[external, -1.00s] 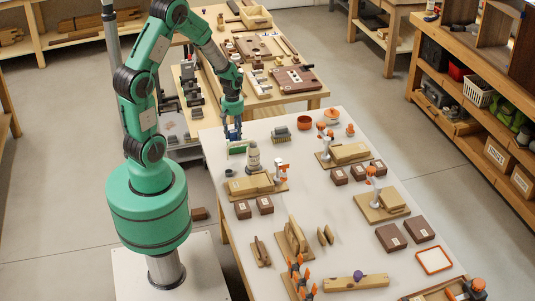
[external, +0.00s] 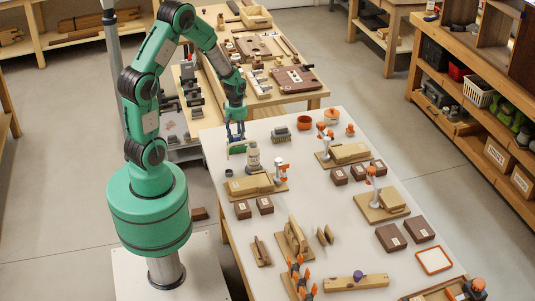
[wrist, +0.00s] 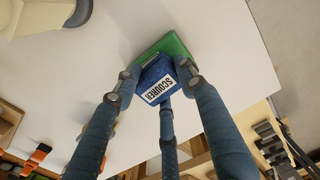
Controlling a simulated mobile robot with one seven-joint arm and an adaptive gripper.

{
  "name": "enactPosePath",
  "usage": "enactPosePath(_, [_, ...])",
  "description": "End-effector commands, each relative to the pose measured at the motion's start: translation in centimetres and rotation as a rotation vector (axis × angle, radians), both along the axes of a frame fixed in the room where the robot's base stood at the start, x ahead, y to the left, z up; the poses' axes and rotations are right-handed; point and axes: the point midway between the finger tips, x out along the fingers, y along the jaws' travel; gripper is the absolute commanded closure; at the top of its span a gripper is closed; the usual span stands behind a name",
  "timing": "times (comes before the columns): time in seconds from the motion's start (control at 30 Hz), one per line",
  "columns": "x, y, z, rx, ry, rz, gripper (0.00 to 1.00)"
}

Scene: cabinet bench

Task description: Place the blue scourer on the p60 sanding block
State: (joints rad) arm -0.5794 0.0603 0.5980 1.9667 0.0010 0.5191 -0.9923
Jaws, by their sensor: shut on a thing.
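My gripper (external: 236,138) is at the far left part of the white bench. In the wrist view my gripper (wrist: 160,85) has its blue fingers closed around the blue scourer (wrist: 157,80), which carries a white SCOURER label and has a green pad on its far side. The scourer's green edge (external: 237,149) shows below the fingers in the external view. I cannot tell whether it touches the bench. Several brown labelled blocks stand on the bench, including a pair (external: 254,207) at the near left. Their labels are too small to read, so I cannot tell which is the p60 sanding block.
A brush-like block (external: 280,134), orange pots (external: 305,122) and wooden fixtures (external: 257,185) stand nearby. A second bench (external: 295,78) with tools lies behind. The middle of the white bench (external: 310,200) is mostly clear.

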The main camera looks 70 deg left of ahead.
Motion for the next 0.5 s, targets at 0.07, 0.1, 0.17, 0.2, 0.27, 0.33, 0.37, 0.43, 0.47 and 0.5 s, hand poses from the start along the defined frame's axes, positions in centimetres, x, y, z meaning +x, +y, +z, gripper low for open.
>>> enactPosePath(0.07, [0.04,0.03,-0.06,0.001,-0.001,0.0,0.86])
enactPosePath(0.1, [0.05,0.03,-0.02,0.001,-0.001,0.0,0.86])
enactPosePath(0.17, [0.05,0.03,0.0,0.001,-0.001,0.0,0.86])
enactPosePath(0.2, [0.05,0.03,0.01,0.001,-0.001,0.0,0.86])
enactPosePath(0.27, [0.04,0.03,0.0,0.001,-0.001,0.0,0.86])
enactPosePath(0.33, [0.04,0.03,-0.1,0.001,-0.001,0.0,0.86])
enactPosePath(0.37, [0.04,0.02,-0.17,0.001,-0.001,0.0,0.86])
enactPosePath(0.43, [0.04,0.03,-0.35,0.001,-0.001,0.0,0.86])
enactPosePath(0.47, [0.04,0.03,-0.32,0.001,-0.001,0.0,0.56])
enactPosePath(0.5, [0.04,0.03,-0.3,0.001,-0.001,0.0,0.48])
